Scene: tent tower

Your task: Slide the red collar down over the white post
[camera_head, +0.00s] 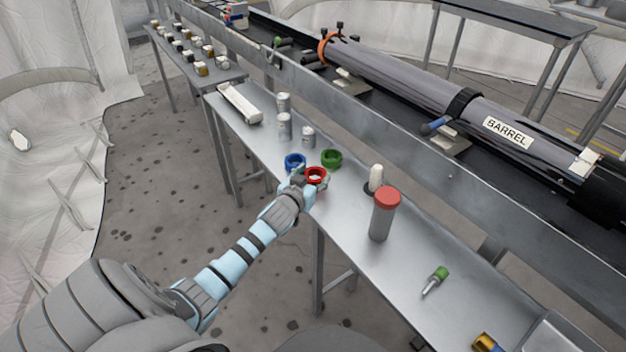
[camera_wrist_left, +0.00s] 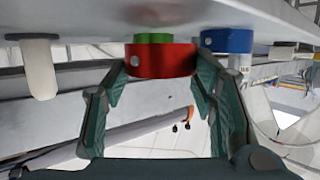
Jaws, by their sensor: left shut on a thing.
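The red collar (camera_head: 316,174) is a ring between the fingertips of my left gripper (camera_head: 309,183), at the near edge of the metal table. In the left wrist view the fingers are shut on the two sides of the red collar (camera_wrist_left: 162,62). I cannot tell whether it touches the table top. The white post (camera_head: 376,174) stands upright on a dark base, to the right of the collar and apart from it. The post also shows at the left of the wrist view (camera_wrist_left: 40,68), with nothing around it. My right gripper is not in view.
A blue collar (camera_head: 295,160) and a green collar (camera_head: 331,158) lie close to the red one. A grey cylinder with a red cap (camera_head: 383,213) stands just in front of the post. Several metal cans (camera_head: 285,125) stand farther left. The table (camera_head: 345,210) is bare between collar and post.

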